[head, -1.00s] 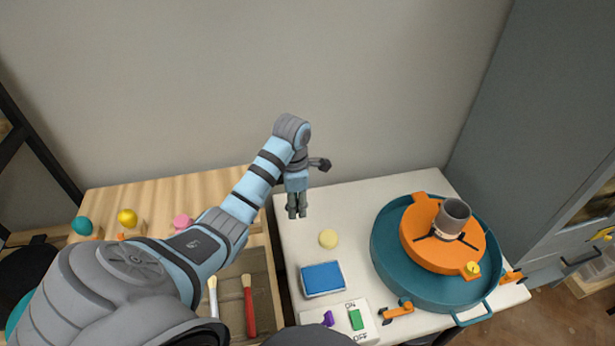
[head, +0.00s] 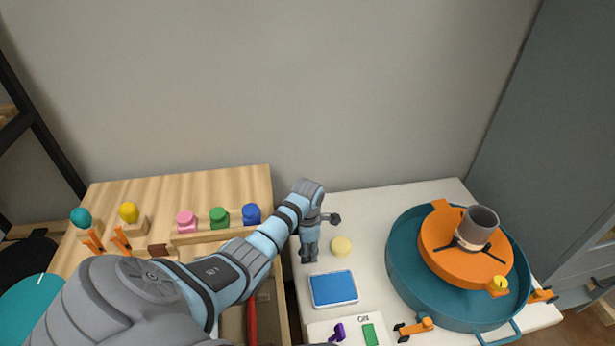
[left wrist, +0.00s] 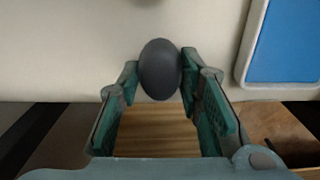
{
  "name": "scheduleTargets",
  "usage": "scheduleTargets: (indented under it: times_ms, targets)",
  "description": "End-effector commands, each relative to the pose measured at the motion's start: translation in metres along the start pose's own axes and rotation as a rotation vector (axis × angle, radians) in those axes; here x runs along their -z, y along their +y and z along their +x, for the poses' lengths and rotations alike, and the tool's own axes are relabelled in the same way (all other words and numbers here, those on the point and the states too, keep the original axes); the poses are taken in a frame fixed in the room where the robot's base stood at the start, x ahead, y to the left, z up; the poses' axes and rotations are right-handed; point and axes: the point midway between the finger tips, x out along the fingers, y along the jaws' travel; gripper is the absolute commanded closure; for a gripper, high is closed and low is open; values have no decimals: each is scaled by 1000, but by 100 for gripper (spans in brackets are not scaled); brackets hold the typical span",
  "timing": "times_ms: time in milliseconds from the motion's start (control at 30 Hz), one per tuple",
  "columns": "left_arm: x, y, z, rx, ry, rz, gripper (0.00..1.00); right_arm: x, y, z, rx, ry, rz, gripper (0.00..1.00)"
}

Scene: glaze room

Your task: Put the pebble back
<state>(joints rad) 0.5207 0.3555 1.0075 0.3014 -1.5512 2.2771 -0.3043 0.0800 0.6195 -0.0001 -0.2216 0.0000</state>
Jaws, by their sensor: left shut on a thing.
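The pebble (left wrist: 161,69) is a smooth dark grey oval in the left wrist view, held between the two fingertips. My left gripper (left wrist: 160,80) is shut on it. My right gripper is not in view.
A blue sponge-like block in a white tray (head: 334,289) lies in front of the gripper. A teal basin (head: 405,285) with an orange wheel (head: 440,255) and grey cup (head: 477,228) stands right. A wooden board (head: 180,190) with several coloured knobs is left. The back of the white table is clear.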

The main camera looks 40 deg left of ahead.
Motion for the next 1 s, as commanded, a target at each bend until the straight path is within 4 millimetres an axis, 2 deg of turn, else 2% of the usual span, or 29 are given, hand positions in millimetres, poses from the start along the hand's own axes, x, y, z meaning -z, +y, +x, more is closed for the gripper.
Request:
scheduleTargets:
  times_ms: [33,67,167,433,533,667,800,900,1000]
  targets:
    - [0,0,2,1,0,0,90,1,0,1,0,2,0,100]
    - [0,0,1,0,0,0,63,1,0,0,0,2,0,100]
    - [0,0,1,0,0,0,48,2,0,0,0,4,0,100]
    - [0,0,1,0,0,0,48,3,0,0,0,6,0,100]
    - [0,0,-7,-1,0,0,48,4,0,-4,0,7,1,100]
    - [0,1,-38,-3,-1,1,48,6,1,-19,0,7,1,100]
    - [-1,1,-79,-3,-2,1,48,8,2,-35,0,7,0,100]
    - [0,1,-103,-3,-1,0,48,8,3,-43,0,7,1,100]
    - [0,1,-117,-1,-1,0,48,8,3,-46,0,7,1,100]
